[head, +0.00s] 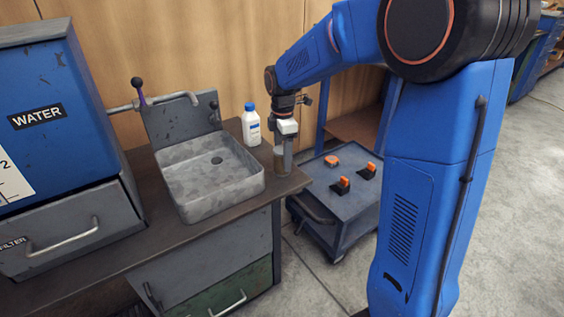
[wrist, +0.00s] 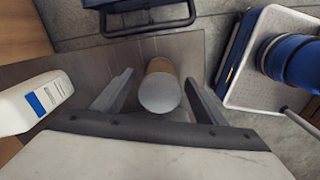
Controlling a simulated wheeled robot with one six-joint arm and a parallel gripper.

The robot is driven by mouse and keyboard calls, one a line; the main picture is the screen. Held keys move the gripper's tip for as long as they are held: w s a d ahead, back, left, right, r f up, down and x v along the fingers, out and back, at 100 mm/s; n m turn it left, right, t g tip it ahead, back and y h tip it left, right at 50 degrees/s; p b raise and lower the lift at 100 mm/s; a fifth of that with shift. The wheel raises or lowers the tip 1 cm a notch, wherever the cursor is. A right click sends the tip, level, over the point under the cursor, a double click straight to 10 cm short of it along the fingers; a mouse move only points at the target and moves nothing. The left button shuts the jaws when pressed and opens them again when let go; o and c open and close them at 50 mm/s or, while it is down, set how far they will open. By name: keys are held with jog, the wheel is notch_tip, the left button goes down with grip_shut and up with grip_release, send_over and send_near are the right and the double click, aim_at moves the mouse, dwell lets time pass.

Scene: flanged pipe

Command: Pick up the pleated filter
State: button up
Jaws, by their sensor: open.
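The pleated filter (wrist: 160,88) is a short tan cylinder with a grey round end. It stands on the counter near its right end. In the head view the filter (head: 281,163) shows just below my gripper (head: 284,150). In the wrist view my gripper (wrist: 158,95) is open, with one finger to the left of the filter and one to the right. Gaps show between the fingers and the filter. The head view does not clearly show how far down the fingers reach.
A white bottle with a blue cap (head: 251,125) stands close beside the filter, left of my gripper. A grey sink (head: 210,180) lies further left on the counter (head: 150,226). A blue cart (head: 345,200) with orange-topped items stands beyond the counter's right end.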

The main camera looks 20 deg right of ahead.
notch_tip(320, 180, down, 4)
jog(key=shift+f, duration=0.1)
jog(key=c, duration=1.2)
jog(key=shift+r, duration=0.2)
